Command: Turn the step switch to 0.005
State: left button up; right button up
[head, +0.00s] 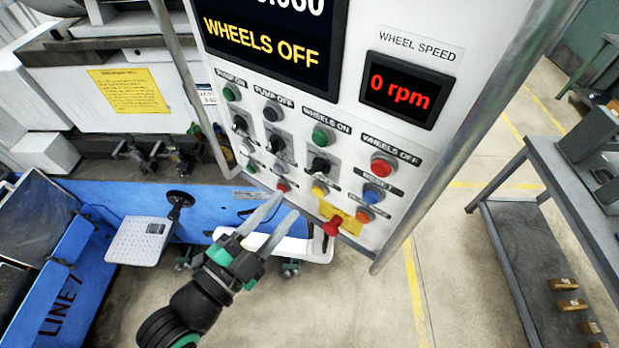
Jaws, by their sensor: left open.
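The control panel (350,130) carries three black rotary knobs in a row: a left knob (240,123), a middle knob (278,143) and a right knob (320,165). Their small labels are too small to read, so I cannot tell which is the step switch or its setting. My left gripper (287,204) is open and empty. Its two pale fingers point up toward the panel's lower edge, below the knobs and near a small red button (283,186). I cannot tell whether the fingertips touch the panel. My right gripper is not in view.
The panel has a display reading WHEELS OFF (262,42), a 0 rpm display (400,91) and several coloured buttons. A red knob on a yellow plate (332,226) sticks out at the lower edge. A grey rack (560,220) stands right. Floor between is clear.

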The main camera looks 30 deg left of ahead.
aim_at(315, 173)
pick_arm(q)
jog(key=w, duration=0.3)
jog(key=w+d+p, duration=0.1)
jog(key=w, duration=0.2)
jog(key=w+p, duration=0.1)
jog(key=w, duration=0.2)
jog(key=shift+d, duration=0.3)
grip_shut()
